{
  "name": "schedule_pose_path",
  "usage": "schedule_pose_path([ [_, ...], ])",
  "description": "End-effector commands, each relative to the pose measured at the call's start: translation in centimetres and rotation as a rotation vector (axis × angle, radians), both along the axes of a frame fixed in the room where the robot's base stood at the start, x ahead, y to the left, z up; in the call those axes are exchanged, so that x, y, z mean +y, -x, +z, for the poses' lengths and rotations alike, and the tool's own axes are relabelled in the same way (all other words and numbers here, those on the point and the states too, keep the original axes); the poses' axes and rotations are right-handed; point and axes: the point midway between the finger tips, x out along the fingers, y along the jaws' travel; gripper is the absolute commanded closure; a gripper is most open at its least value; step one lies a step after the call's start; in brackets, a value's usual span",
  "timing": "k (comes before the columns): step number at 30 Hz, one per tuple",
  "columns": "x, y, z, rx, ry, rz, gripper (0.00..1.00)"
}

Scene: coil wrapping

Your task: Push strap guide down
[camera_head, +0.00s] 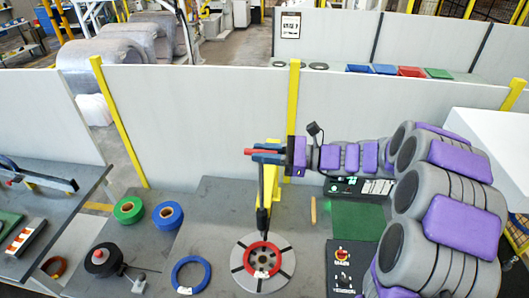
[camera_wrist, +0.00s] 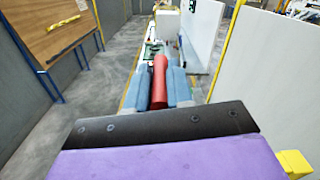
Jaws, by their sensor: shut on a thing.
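The strap guide (camera_head: 262,215) is a dark upright lever with a red handle (camera_head: 248,152). Its lower end reaches down in front of a yellow post, over the round grey turntable (camera_head: 241,277) where a red coil (camera_head: 263,259) lies. My gripper (camera_head: 262,153) has blue fingers shut on the red handle at the top of the lever. In the wrist view my gripper (camera_wrist: 159,85) has one finger on each side of the red handle (camera_wrist: 159,80). I cannot tell whether the guide's lower end touches the turntable.
A blue ring (camera_head: 191,274), green and blue tape rolls (camera_head: 128,209) and a black reel (camera_head: 100,258) lie left on the grey table. A control panel (camera_head: 341,268) and green mat (camera_head: 354,220) are right of the turntable. A white partition (camera_head: 200,125) stands behind.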

Motion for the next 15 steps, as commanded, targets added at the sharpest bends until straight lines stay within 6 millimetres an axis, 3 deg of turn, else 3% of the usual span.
schedule_pose_path([
  [11,0.3,-0.2,0.0,-0.002,-0.001,-0.003,1.0],
  [15,0.4,-0.1,-0.9,0.0,0.0,-0.001,1.0],
])
